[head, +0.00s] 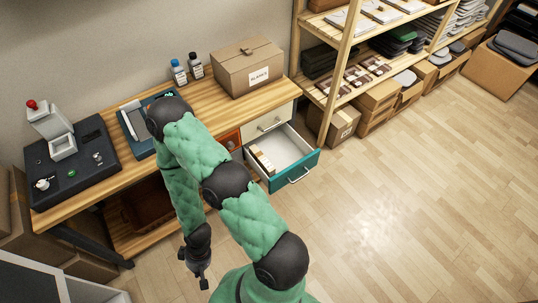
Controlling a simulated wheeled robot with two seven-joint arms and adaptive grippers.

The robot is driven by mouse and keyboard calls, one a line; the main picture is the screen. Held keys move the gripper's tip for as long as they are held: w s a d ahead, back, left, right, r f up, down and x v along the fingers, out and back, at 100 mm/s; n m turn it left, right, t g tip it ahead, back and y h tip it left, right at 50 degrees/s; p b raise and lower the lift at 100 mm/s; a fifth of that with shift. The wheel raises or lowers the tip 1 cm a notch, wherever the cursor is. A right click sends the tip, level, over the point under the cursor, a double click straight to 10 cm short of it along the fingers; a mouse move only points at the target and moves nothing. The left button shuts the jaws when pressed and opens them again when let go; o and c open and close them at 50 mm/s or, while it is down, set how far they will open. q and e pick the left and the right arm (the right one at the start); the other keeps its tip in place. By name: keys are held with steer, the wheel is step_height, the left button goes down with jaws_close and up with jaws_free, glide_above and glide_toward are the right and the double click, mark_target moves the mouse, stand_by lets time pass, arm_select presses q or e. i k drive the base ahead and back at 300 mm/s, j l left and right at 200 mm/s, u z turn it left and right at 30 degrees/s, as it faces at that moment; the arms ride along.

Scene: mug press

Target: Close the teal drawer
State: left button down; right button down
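The teal drawer (310,166) is pulled out from the right end of the wooden workbench. Its white inside is visible, with a few small cream and brown items (262,159) lying at its left side. A silver bar handle (299,176) is on its teal front. My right gripper (198,277) hangs low over the floor, in front of the bench and to the left of the drawer, well apart from it. It is small and dark, and I cannot tell whether its fingers are open. My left gripper is not in view.
A cream drawer (268,122) above and an orange drawer (230,140) beside it look shut. My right arm passes over the bench's middle. The bench holds a press (60,145), two bottles (187,69) and a cardboard box (247,67). Shelving stands right; floor beyond the drawer is clear.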

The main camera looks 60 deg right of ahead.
mark_target(291, 156)
steer(key=z, duration=2.6)
steer(key=i+u, duration=0.35)
steer(key=i, duration=0.3)
